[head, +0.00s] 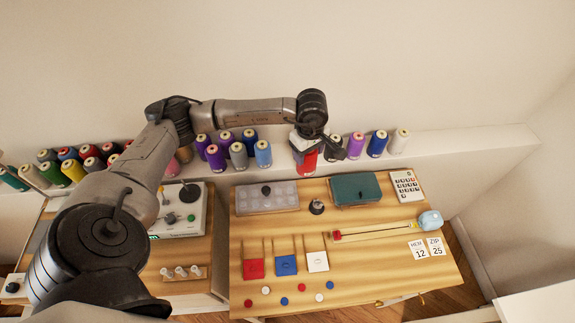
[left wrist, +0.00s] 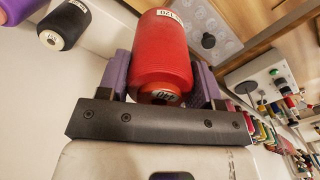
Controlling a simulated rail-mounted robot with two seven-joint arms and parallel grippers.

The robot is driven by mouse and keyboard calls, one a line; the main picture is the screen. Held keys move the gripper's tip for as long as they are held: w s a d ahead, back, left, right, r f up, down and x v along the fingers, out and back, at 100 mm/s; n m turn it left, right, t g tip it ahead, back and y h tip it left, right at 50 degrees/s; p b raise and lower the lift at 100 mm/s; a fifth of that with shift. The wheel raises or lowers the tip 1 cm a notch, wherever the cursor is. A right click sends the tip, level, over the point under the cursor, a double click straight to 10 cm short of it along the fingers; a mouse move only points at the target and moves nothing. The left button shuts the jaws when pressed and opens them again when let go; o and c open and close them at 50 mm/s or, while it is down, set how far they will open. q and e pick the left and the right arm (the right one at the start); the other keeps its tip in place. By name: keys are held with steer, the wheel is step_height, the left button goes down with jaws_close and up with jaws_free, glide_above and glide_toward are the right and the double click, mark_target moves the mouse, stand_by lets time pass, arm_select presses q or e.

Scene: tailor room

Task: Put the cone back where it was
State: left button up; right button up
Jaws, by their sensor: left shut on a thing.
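A red thread cone (head: 307,161) is at my left gripper (head: 318,146), over the line of cones behind the table in the head view. In the left wrist view the red cone (left wrist: 162,55) stands between the two purple fingers of my left gripper (left wrist: 163,75), which is shut on it. A label shows on each end of the cone. Whether the cone touches the shelf (head: 450,144) below it is hidden by the gripper and the angle. My right gripper is not in view.
Purple (head: 355,145), blue (head: 377,143) and white (head: 398,141) cones stand right of the red one. Several purple and blue cones (head: 238,155) stand to its left.

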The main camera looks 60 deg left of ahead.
arm_select(q)
steer(key=shift+n, duration=0.9)
steer(key=shift+w+a+f, duration=0.25)
steer(key=shift+a+f, duration=1.85)
steer(key=shift+a, duration=0.2)
steer(key=shift+w+a+f, duration=0.3)
steer(key=shift+a+f, duration=1.8)
steer(key=shift+a, duration=0.2)
steer(key=shift+w+a+f, duration=0.25)
steer(key=shift+a+f, duration=1.85)
steer(key=shift+a, duration=0.2)
steer(key=shift+b, duration=0.3)
steer(key=o, duration=1.1)
steer(key=shift+f, duration=0.1)
